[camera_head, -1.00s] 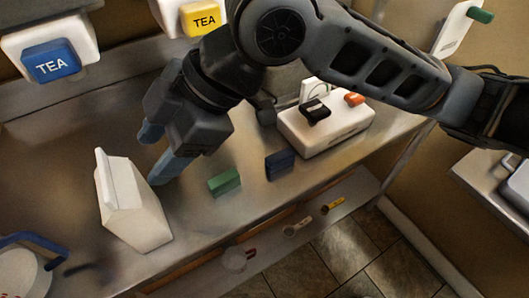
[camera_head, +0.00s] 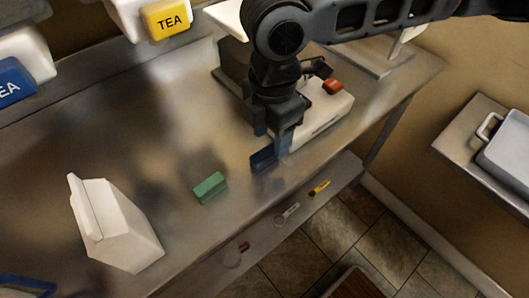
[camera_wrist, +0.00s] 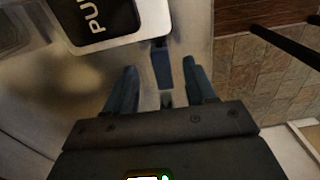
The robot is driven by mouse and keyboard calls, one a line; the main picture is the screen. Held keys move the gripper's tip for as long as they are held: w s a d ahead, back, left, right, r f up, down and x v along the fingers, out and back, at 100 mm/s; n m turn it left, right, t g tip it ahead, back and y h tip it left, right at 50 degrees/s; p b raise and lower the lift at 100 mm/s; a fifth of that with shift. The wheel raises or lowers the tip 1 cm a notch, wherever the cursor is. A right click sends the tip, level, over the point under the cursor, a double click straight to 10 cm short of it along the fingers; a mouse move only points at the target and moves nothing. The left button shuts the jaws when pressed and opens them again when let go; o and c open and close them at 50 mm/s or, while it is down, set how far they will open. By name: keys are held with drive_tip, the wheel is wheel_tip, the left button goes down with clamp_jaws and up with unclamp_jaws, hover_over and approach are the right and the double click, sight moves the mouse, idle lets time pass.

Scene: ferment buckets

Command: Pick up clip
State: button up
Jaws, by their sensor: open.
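A dark blue block, possibly the clip (camera_head: 262,160), sits on the steel counter near its front edge. A similar green block (camera_head: 209,188) lies to its left. My gripper (camera_head: 272,138) points down just above and beside the blue block, its fingers open and overlapping that block's right end in the head view. Nothing is held. I cannot tell the exact height of the fingertips above the counter.
A white box (camera_head: 318,122) with an orange part (camera_head: 332,87) stands right behind my gripper. A white carton (camera_head: 118,228) stands at the left. A yellow TEA dispenser (camera_head: 167,19) is at the back. A lower shelf with small tools (camera_head: 320,188) runs below the counter's front.

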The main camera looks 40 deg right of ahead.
sight(270, 149)
drive_tip(key=shift+a+f, duration=0.15)
drive_tip(key=shift+f, duration=1.7)
drive_tip(key=shift+c, duration=0.4)
clamp_jaws()
drive_tip(key=shift+r, duration=0.1)
